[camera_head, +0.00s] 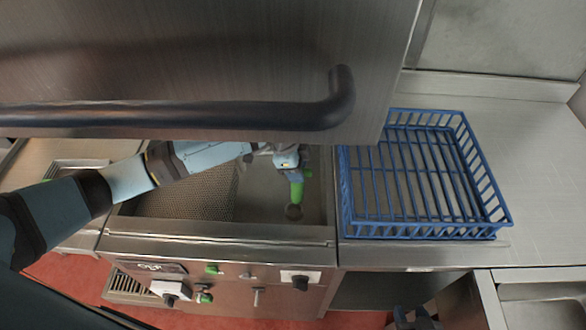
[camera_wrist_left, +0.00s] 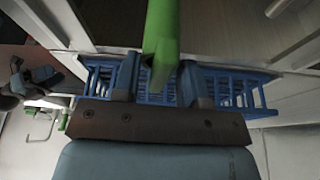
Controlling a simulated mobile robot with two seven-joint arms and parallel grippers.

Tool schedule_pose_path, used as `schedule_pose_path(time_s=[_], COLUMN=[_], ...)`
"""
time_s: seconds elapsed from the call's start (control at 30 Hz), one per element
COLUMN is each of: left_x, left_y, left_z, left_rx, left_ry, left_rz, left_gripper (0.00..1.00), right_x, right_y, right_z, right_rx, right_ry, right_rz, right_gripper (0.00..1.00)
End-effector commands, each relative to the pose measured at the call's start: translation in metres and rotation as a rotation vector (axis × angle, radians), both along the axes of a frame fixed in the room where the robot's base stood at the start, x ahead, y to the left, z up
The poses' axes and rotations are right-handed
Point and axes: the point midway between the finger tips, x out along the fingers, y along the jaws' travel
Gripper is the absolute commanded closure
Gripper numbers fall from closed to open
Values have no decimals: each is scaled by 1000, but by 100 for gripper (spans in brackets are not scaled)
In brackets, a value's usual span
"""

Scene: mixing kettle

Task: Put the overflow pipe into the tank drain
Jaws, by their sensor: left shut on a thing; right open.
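The overflow pipe (camera_head: 296,190) is green. My left gripper (camera_head: 287,160) is shut on it and holds it over the right part of the tank (camera_head: 262,205). In the left wrist view the pipe (camera_wrist_left: 161,40) runs between the two fingers of my left gripper (camera_wrist_left: 158,84). The tank drain (camera_head: 293,211) is a small round opening in the tank floor, close below the pipe's lower end in the head view. I cannot tell whether they touch. My right gripper (camera_head: 414,318) shows at the bottom edge, open, away from the tank.
A raised steel lid (camera_head: 200,60) with a dark bar handle (camera_head: 200,115) hangs over the tank and hides its back. A perforated sheet (camera_head: 200,190) covers the tank's left part. A blue wire basket (camera_head: 420,180) stands on the counter to the right. Knobs line the front panel.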

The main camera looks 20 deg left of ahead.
Motion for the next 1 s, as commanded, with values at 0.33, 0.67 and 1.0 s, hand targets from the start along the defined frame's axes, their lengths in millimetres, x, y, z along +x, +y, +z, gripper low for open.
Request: schedule_pose_path(time_s=[0.33,0.67,1.0], left_x=[10,10,10], left_y=[15,15,15], left_z=[-19,-46,-69], left_rx=[0,1,1], left_ry=[-2,-3,-4], left_rz=[-159,-159,-158], left_gripper=[88,88,88], right_x=[1,2,1], right_y=[-2,-4,-4], right_z=[-6,-37,-65], right_rx=[-3,-6,-8], right_ry=[-3,-5,3], right_rz=[-1,-3,-3], right_gripper=[57,57,57])
